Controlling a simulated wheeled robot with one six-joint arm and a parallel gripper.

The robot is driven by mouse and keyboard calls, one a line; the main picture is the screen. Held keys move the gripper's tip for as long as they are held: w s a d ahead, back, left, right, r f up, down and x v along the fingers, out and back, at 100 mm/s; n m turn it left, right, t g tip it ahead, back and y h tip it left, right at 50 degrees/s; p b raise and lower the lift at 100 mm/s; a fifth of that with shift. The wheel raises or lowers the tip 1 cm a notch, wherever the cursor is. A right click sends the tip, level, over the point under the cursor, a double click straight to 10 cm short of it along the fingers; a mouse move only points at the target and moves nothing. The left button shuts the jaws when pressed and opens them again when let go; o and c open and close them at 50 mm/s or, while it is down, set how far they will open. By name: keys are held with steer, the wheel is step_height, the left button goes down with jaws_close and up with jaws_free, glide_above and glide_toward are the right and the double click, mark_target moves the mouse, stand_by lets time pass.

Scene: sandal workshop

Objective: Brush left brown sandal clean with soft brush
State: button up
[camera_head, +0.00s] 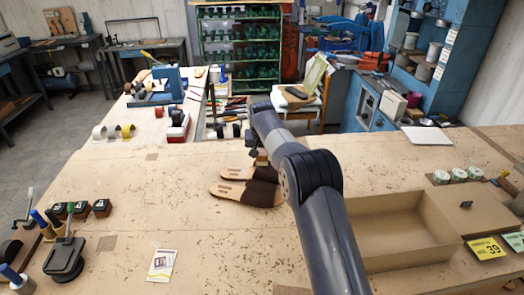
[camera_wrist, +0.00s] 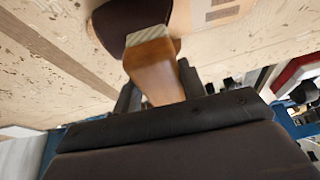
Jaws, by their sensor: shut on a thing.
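Two brown sandals lie side by side on the workbench in the head view, a nearer one (camera_head: 231,190) and a farther one (camera_head: 237,172), with tan insoles and dark brown straps. I cannot tell which is the left one. My gripper (camera_wrist: 158,88) is shut on the wooden handle of the soft brush (camera_wrist: 152,62) in the wrist view. The brush end is at a dark brown strap (camera_wrist: 112,18); contact is unclear and the bristles are mostly hidden. In the head view my arm covers most of the gripper and part of the sandals' right side.
An open cardboard-coloured tray (camera_head: 395,267) is right of my arm. A printed card (camera_head: 161,265) lies at the front, left of the arm. A black stapler-like tool (camera_head: 65,259) and small dark blocks (camera_head: 80,209) stand at left. The bench left of the sandals is clear.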

steer(key=shift+f+b, duration=0.35)
steer(key=shift+f, duration=0.45)
steer(key=shift+r, duration=0.1)
stand_by(0.3)
steer(key=shift+w+a+p, duration=0.1)
steer(key=shift+w+p, duration=0.35)
steer(key=shift+w, duration=0.85)
steer(key=shift+s+f+b, duration=0.2)
steer(key=shift+s+b, duration=0.4)
steer(key=shift+b, duration=0.7)
steer(key=shift+s, duration=0.1)
steer(key=shift+s+b, duration=0.6)
steer(key=shift+b, duration=0.6)
